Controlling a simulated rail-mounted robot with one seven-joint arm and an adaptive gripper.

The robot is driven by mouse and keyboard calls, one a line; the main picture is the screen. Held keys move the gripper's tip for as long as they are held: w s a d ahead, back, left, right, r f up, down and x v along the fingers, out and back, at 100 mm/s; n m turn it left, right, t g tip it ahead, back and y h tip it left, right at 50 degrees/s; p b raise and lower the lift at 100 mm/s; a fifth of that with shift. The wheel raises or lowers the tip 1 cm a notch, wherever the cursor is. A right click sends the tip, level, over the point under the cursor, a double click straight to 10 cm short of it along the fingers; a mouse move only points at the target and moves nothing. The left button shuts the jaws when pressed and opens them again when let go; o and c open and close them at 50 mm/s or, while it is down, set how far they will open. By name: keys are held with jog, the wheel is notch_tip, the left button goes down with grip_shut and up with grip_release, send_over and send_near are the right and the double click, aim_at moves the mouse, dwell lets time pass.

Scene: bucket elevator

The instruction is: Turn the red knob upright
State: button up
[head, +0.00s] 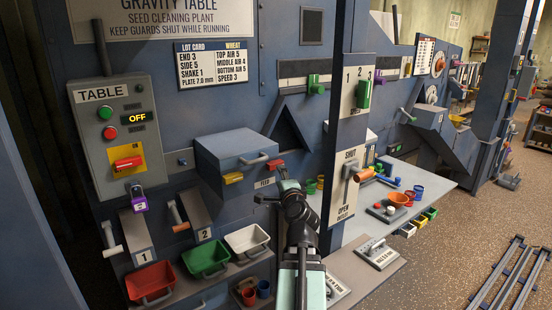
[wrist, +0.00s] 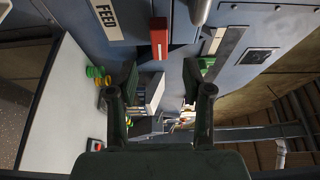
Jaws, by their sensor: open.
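A red knob (head: 275,167) sits on the blue machine front above the FEED label. It also shows in the wrist view (wrist: 159,38), near the top centre, with its long side in line with the FEED lettering, so it lies sideways. My gripper (head: 283,178) is just in front of it and partly overlaps that area in the head view. In the wrist view my gripper (wrist: 161,80) is open, with a finger on each side and the knob between and beyond them. I see no contact. A second red handle (head: 127,162) lies sideways on a yellow plate on the TABLE box.
A blue hopper box (head: 240,150) with a grey handle is just left of the knob. A post (head: 345,150) with an orange-handled lever stands right of my arm. Red, green and white bins (head: 210,258) sit below left. A white table (head: 440,182) holds small parts.

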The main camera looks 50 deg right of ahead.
aim_at(275, 165)
jog(key=shift+r+p+x, duration=0.25)
jog(key=shift+p+x, duration=1)
jog(key=shift+p, duration=1.35)
jog(key=x, duration=0.6)
jog(key=shift+f+p, duration=0.3)
jog(key=shift+p, duration=0.1)
jog(key=shift+c, duration=0.4)
grip_shut()
